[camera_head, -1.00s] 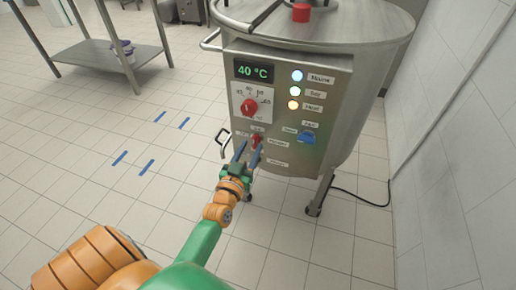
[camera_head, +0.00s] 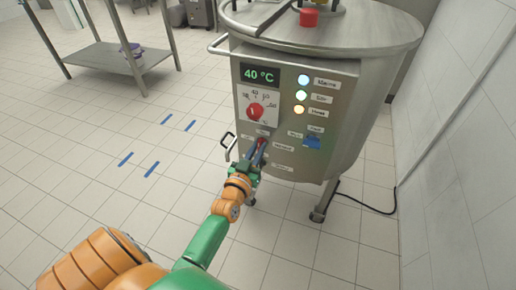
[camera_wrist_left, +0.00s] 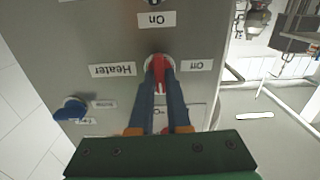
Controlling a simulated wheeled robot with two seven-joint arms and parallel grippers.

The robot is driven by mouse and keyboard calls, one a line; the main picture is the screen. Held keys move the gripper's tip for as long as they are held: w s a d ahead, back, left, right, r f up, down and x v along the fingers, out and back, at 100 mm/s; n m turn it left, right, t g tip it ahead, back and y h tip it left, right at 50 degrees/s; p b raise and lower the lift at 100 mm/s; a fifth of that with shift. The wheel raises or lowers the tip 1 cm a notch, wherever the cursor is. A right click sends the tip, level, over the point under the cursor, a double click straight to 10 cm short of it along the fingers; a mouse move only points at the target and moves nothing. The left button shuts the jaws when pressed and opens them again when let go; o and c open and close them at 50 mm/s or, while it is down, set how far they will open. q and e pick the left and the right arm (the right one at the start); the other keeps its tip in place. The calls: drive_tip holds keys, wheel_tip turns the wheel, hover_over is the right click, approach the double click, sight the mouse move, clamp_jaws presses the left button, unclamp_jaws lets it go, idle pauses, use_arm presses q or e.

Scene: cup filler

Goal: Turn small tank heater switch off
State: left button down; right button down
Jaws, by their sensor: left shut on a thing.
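The small tank (camera_head: 345,105) is a steel cylinder on legs with a control panel (camera_head: 285,165) on its front. Its display reads 40 °C. The red heater switch (camera_head: 262,141) sits low on the panel; in the left wrist view the switch (camera_wrist_left: 159,68) lies between labels reading Heater, On and Off. My left gripper (camera_head: 258,153) is shut on this switch, its blue fingers on both sides and partly covering it. The lowest indicator lamp (camera_head: 299,109) glows yellow. My right gripper is not in view.
A red knob (camera_head: 255,112) is above the switch and a blue knob (camera_head: 312,141) to its right. A side handle (camera_head: 228,140) sticks out at left. A steel shelf table (camera_head: 105,60) stands at the back left. Open tiled floor lies left; a wall is right.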

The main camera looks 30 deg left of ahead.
use_arm(q)
drive_tip(key=n+p, duration=0.1)
drive_tip(key=n, duration=0.3)
drive_tip(key=shift+n, duration=0.3)
drive_tip(key=n, duration=0.4)
drive_tip(key=shift+a+f, duration=0.15)
drive_tip(key=n, duration=0.4)
drive_tip(key=shift+f+n, duration=0.1)
drive_tip(key=shift+n, duration=0.3)
drive_tip(key=shift+f+n+b, duration=0.1)
drive_tip(key=shift+n+b, duration=0.4)
drive_tip(key=shift+n, duration=1.4)
drive_tip(key=c, duration=0.9)
unclamp_jaws()
drive_tip(key=v, duration=0.7)
drive_tip(key=shift+s+p, duration=0.1)
drive_tip(key=shift+p, duration=0.3)
